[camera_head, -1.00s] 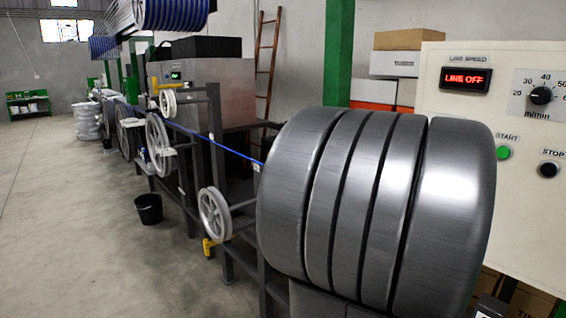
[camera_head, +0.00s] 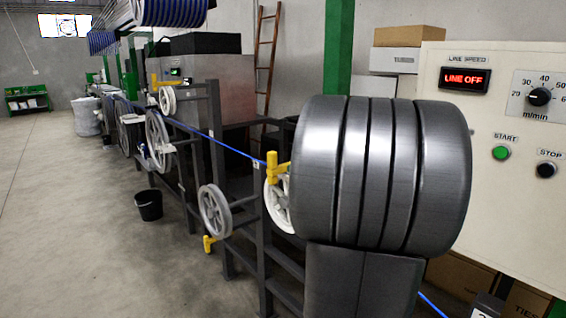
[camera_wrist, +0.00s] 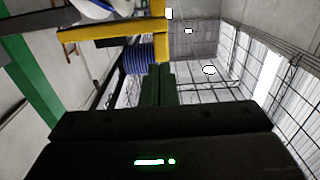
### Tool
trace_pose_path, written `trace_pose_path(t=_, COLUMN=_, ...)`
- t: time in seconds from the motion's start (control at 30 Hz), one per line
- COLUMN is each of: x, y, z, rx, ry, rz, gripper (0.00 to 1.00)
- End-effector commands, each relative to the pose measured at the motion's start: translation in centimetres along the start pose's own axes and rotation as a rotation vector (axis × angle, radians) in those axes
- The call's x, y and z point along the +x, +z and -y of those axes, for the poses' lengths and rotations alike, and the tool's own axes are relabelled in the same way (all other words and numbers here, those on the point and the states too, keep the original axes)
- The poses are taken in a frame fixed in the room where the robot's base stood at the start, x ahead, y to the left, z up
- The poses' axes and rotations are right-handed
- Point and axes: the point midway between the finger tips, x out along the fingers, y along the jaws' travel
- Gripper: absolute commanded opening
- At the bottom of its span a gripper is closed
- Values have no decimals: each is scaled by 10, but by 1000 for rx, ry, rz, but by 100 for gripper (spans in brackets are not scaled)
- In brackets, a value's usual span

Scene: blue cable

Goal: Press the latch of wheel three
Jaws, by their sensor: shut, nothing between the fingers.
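Several pale spoked wheels with yellow latches stand along the dark frame. The nearest wheel (camera_head: 278,205), partly hidden, has its yellow latch (camera_head: 274,167) at its upper edge. Left of it, a wheel (camera_head: 215,211) has a yellow latch (camera_head: 209,243) low down. A small upper wheel (camera_head: 168,101) has a latch (camera_head: 155,83) too. I cannot tell which is wheel three. My gripper (camera_wrist: 158,80) is shut and empty in the wrist view; a yellow latch (camera_wrist: 110,35) shows just above and left of its tips. Contact is unclear. In the head view my grey arm hides the gripper.
A blue cable (camera_head: 230,147) runs along the wheels. A control panel (camera_head: 450,130) reading LINE OFF stands at the right, with a green START button (camera_head: 502,153). A black bucket (camera_head: 149,205) stands on the floor, which is clear at the left.

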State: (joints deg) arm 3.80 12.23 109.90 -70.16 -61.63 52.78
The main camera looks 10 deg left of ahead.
Motion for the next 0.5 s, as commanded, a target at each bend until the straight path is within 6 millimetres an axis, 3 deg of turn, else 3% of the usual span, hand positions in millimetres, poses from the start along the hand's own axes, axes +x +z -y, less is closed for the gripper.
trace_pose_path(t=0.2, x=35, y=-1, z=1, rx=2, ry=-4, rz=1, gripper=0)
trace_pose_path(t=0.5, x=57, y=0, z=0, rx=1, ry=0, rz=0, gripper=0)
